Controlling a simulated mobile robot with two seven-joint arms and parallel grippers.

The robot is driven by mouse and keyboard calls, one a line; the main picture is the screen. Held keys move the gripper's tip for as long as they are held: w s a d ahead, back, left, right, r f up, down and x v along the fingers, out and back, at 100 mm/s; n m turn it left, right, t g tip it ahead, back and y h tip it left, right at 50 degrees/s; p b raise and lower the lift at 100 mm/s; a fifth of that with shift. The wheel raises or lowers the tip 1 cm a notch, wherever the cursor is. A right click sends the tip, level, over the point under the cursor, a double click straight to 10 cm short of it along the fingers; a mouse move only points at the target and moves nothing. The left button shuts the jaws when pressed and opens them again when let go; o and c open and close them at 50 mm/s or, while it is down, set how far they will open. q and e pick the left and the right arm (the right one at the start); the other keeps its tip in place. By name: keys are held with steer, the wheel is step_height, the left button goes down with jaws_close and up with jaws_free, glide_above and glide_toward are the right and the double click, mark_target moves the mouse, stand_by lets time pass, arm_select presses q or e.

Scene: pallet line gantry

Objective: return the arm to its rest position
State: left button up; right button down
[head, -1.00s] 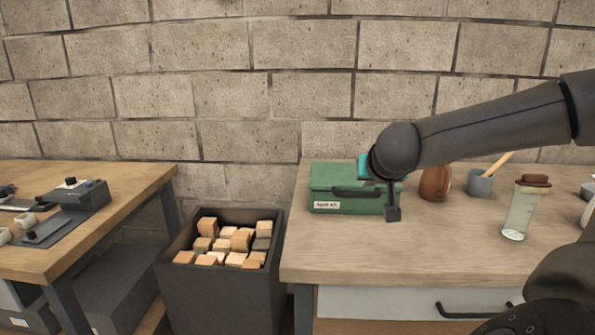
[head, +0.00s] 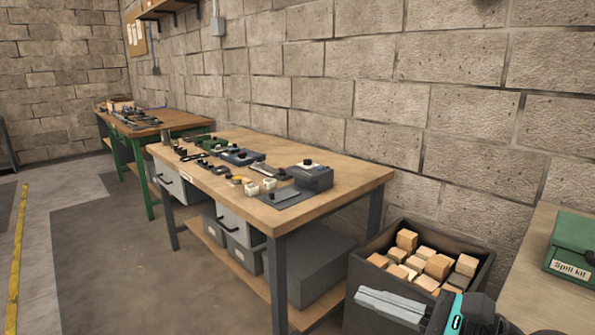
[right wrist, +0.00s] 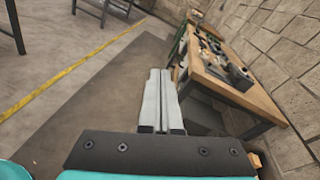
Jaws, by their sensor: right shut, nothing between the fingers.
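My right gripper (head: 392,305) shows at the bottom of the head view, in front of the dark bin of wood blocks. Its grey fingers point left and hold nothing. In the right wrist view the gripper (right wrist: 157,100) has its two fingers side by side with no gap that I can see, pointing out over the floor. Most of the right arm is out of the head view. My left gripper is in neither view.
A dark bin (head: 352,268) of wood blocks stands between a workbench (head: 345,182) with tools and a table (head: 528,268) with a green spill kit (head: 573,240). Another bench (head: 170,118) stands farther back. Open floor (head: 100,270) lies at the left, with a yellow line (head: 17,250).

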steer(key=w+d+r+m+t+h, duration=0.2)
steer(key=m+t+h, duration=0.55)
steer(key=m, duration=1.45)
steer(key=s+d+f+m+g+h, duration=0.35)
steer(key=d+f+m+h, duration=0.3)
steer(key=f+m, duration=0.55)
steer(key=s+a+f+m+g+y, duration=0.1)
steer(key=s+a+f+m+g, duration=0.3)
steer(key=s+f+m+g, duration=0.4)
steer(key=s+a+f+m+g+y, duration=0.2)
steer(key=s+a+f+m+g, duration=0.25)
steer(key=s, duration=0.55)
step_height(320, 180, down, 22)
steer(key=d, duration=0.3)
steer(key=s+d+f, duration=0.2)
steer(key=s+f, duration=0.4)
steer(key=f, duration=0.1)
steer(key=s+d+f+g+h, duration=0.1)
steer(key=s+d+f, duration=0.1)
steer(key=s+f, duration=0.4)
step_height(320, 180, down, 2)
steer(key=shift+d+f, duration=0.1)
steer(key=shift+d, duration=0.2)
